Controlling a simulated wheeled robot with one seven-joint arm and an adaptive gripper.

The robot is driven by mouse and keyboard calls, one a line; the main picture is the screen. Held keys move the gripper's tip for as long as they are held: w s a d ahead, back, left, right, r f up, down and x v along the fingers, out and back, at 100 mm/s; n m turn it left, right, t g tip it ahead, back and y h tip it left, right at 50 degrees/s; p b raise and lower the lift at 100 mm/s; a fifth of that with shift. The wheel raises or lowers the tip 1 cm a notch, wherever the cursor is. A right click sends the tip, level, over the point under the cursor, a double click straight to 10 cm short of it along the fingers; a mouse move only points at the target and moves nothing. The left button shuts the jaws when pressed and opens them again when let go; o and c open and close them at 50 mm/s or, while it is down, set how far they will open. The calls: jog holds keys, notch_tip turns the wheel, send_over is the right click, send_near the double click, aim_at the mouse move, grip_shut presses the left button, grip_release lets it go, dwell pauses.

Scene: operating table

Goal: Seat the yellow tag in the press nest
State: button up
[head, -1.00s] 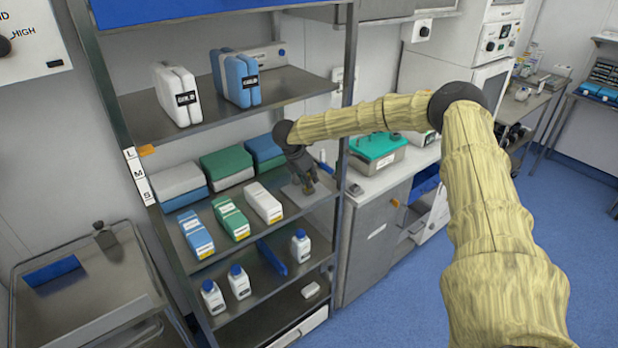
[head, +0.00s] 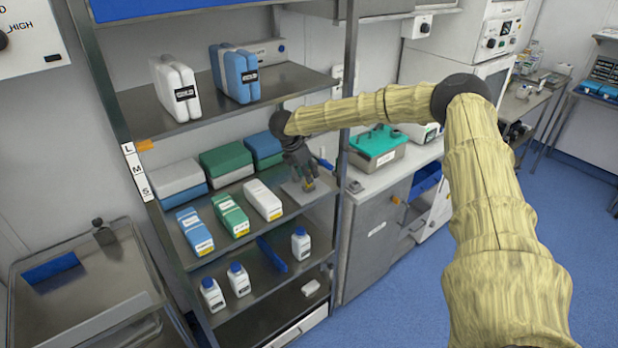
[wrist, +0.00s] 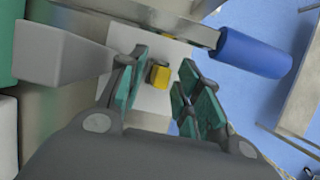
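The yellow tag (wrist: 159,76) is a small yellow block in the wrist view, in front of a pale plate (wrist: 130,112). It shows between my gripper's (wrist: 160,90) teal-padded fingers, with a gap visible on each side. My gripper is open. In the head view my gripper (head: 304,183) points down over the pale plate (head: 289,188) at the shelf's right end, with a speck of the yellow tag (head: 310,185) at its tips. A metal bar with a blue handle (wrist: 254,54) crosses above the plate, perhaps the press lever. I cannot make out the nest.
A grey block (wrist: 65,58) stands left of my fingers. White (head: 263,200) and green (head: 231,215) boxes stand left of the plate on the same shelf. The rack post (head: 343,150) is close on the right. An upper shelf (head: 290,84) hangs above.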

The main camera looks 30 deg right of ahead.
jog(key=a+b, duration=0.5)
jog(key=a, duration=0.7)
jog(key=shift+s+a+r, duration=0.2)
jog(key=shift+s+r, duration=0.2)
jog(key=shift+s, duration=0.05)
